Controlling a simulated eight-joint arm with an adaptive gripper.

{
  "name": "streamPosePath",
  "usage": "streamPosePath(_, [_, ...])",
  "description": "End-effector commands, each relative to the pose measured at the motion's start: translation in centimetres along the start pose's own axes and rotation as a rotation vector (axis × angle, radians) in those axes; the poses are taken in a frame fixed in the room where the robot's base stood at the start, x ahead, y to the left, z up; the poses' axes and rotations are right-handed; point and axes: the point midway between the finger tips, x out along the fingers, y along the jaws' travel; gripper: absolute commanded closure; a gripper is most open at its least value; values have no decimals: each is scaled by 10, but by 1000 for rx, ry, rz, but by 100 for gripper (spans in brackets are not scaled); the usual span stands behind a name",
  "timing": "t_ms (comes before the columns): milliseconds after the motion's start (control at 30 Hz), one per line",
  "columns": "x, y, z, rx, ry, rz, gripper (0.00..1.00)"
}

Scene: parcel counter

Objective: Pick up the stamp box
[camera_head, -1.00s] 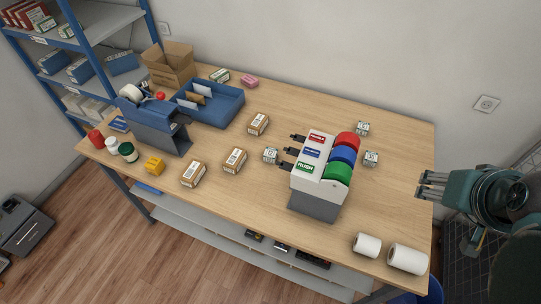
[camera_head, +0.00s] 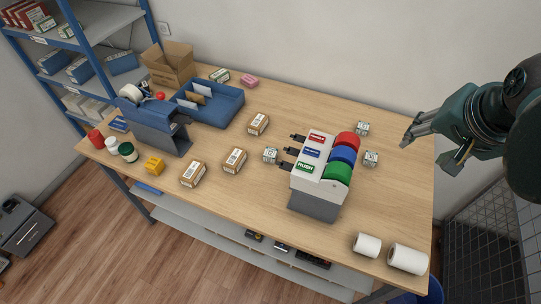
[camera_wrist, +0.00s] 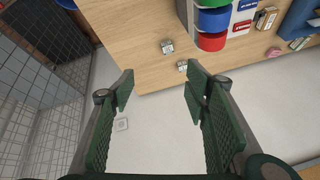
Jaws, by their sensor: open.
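Several small white boxes with dark print look like stamp boxes. One small white box (camera_head: 361,128) sits behind and right of the stamp dispenser, and another small white box (camera_head: 371,158) sits just in front of it. A third small white box (camera_head: 270,155) is left of the dispenser. I cannot tell which one the task means. In the wrist view, two boxes show beyond the fingers: one box (camera_wrist: 167,47) and, closer to the table's edge, another box (camera_wrist: 182,66). My gripper (camera_head: 425,152) is open and empty, above and right of those two boxes, apart from them.
The tape dispenser (camera_head: 320,190) with red, blue and green rolls stands left of the two boxes. White rolls (camera_head: 367,245) lie at the front right corner. Brown parcels (camera_head: 235,160) and a blue tray (camera_head: 215,119) are farther left.

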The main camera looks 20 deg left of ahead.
Motion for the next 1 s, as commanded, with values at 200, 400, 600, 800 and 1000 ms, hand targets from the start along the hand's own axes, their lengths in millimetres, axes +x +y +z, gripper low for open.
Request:
streamPosePath(200, [5, -44, -17, 129, -61, 2, 54])
streamPosePath(400, [12, -83, -29, 249, -115, 17, 54])
streamPosePath(600, [21, -126, -38, 369, -164, 42, 54])
streamPosePath(800, [32, -170, -42, 485, -208, 79, 54])
streamPosePath(1000, [45, -216, -42, 600, -245, 123, 54])
